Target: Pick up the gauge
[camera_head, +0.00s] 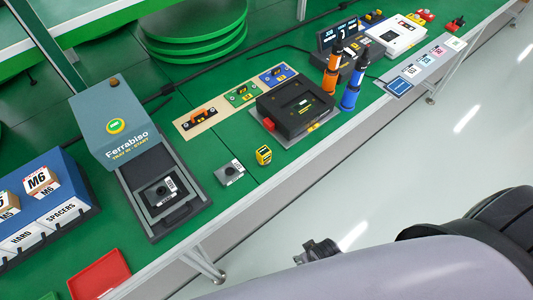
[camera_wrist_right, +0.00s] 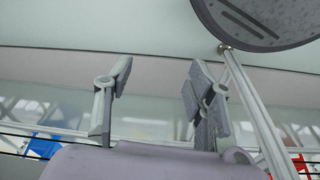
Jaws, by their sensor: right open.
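A small yellow block with a dark face (camera_head: 263,155), possibly the gauge, stands on the green table near its front edge. Left of it lies a small grey plate with a black round knob and a white label (camera_head: 230,172). A similar black-knobbed part (camera_head: 160,191) sits in the dark tray of the Ferrabiso unit. I cannot read which of these is the gauge. My right gripper (camera_head: 316,252) is beyond the table's front edge, over the floor and apart from these things. In the right wrist view its two fingers (camera_wrist_right: 160,90) are spread with nothing between them. My left gripper is out of view.
A black fixture (camera_head: 296,104) stands just right of the yellow block. The grey-blue Ferrabiso unit (camera_head: 115,125) is at left. A red tray (camera_head: 100,275) lies at the near left corner.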

